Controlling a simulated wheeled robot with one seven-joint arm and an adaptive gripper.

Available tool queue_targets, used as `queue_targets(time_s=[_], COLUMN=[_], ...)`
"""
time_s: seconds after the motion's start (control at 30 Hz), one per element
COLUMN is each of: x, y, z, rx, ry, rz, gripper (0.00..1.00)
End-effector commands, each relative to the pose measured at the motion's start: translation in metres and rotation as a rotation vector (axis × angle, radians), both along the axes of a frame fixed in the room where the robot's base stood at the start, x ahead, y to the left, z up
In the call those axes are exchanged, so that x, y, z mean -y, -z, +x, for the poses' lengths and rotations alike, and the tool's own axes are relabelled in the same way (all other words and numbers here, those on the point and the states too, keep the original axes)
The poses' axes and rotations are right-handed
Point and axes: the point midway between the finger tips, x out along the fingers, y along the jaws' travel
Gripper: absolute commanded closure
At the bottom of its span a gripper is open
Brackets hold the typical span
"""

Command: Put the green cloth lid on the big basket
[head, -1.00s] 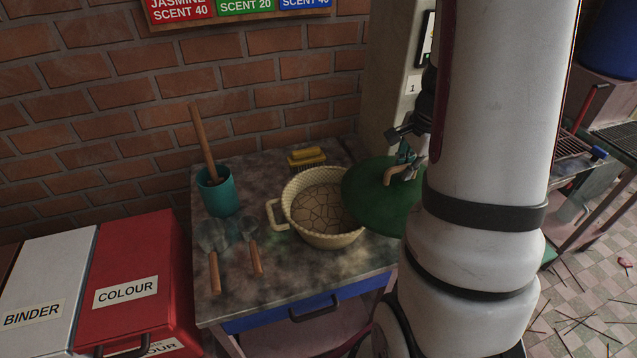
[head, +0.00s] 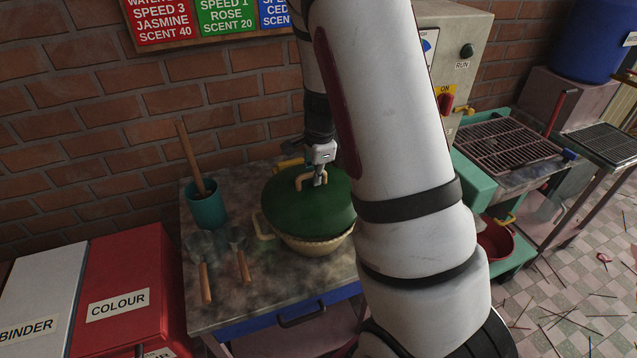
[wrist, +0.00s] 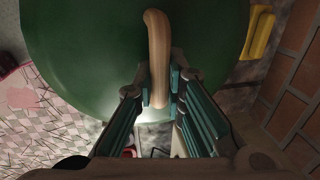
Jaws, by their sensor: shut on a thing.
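The green cloth lid (head: 295,215) is a dark green disc with a tan wooden handle on top. My gripper (head: 317,178) is shut on that handle, and in the wrist view the handle (wrist: 157,50) stands between the teal finger pads (wrist: 160,88). The lid is over the big basket (head: 318,246), a cream woven basket, and hides its opening. The basket's lower front wall and left handle (head: 263,226) show below the lid. I cannot tell whether the lid rests on the rim or hangs just above it.
A teal cup (head: 207,208) with a wooden stick and two trowels (head: 206,280) lie left on the worktable (head: 225,318). A yellow brush (wrist: 258,32) is behind the lid. Red and white bins (head: 122,290) stand left, and a machine (head: 462,65) at right.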

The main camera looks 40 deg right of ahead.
Motion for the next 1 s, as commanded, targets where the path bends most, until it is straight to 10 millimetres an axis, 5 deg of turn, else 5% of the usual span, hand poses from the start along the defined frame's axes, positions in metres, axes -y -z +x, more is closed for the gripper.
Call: queue_targets(time_s=[0.2, 0.63, 0.67, 0.73, 1.0], x=[0.002, 0.003, 0.002, 0.002, 0.002], y=[0.029, 0.036, 0.036, 0.035, 0.035], z=[-0.004, -0.003, -0.003, -0.003, -0.003], rx=[-0.006, -0.004, -0.004, -0.004, -0.004], ry=[0.005, 0.005, 0.004, 0.004, 0.004], rz=[0.003, 0.001, 0.001, 0.001, 0.001], gripper=[1.00, 1.00, 0.84, 0.69, 0.69])
